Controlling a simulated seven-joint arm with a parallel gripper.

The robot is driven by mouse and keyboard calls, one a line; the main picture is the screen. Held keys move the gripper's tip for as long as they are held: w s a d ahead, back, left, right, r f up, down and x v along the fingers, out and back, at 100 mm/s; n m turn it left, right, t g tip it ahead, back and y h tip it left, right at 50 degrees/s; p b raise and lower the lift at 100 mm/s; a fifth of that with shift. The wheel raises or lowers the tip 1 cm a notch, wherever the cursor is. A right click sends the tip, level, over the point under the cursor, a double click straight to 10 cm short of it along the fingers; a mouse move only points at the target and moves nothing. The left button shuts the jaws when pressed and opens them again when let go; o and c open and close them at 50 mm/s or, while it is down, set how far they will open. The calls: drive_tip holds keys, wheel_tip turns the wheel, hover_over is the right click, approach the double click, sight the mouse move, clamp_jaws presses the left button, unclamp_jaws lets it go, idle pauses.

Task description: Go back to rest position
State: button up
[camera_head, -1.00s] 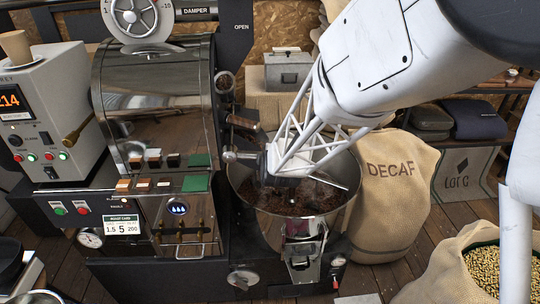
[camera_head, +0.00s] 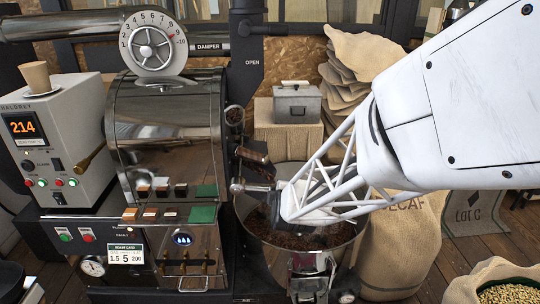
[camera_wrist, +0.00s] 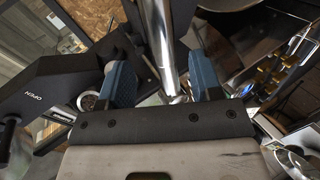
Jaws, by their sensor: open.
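My gripper (camera_wrist: 164,84) is open in the wrist view, with its two blue fingers apart. A shiny metal rod (camera_wrist: 158,40) shows between or just beyond the fingers; I cannot tell how near it is. In the head view my white lattice arm reaches in from the right and ends over the cooling bin (camera_head: 350,238), beside the roaster's front; the fingers are hidden there. The roaster drum (camera_head: 165,135) stands left of my arm, with a ball-ended lever (camera_head: 238,188) close to my arm's end.
A grey metal box (camera_head: 297,104) sits at the back, and an open bean sack (camera_head: 480,280) at lower right.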

drive_tip(key=shift+r, duration=0.1)
drive_tip(key=s+d+r+m+g, duration=0.3)
drive_tip(key=s+d+r+m, duration=0.1)
drive_tip(key=s, duration=0.6)
drive_tip(key=s+d+r+m+g, duration=0.3)
drive_tip(key=s+m, duration=0.4)
drive_tip(key=s, duration=0.3)
drive_tip(key=s+d+r+m+g+h, duration=0.1)
drive_tip(key=s+d+r+m+g, duration=0.3)
drive_tip(key=s, duration=0.6)
drive_tip(key=shift+s+d+r+m, duration=0.3)
drive_tip(key=shift+d+r+m, duration=0.2)
drive_tip(key=shift+m, duration=0.6)
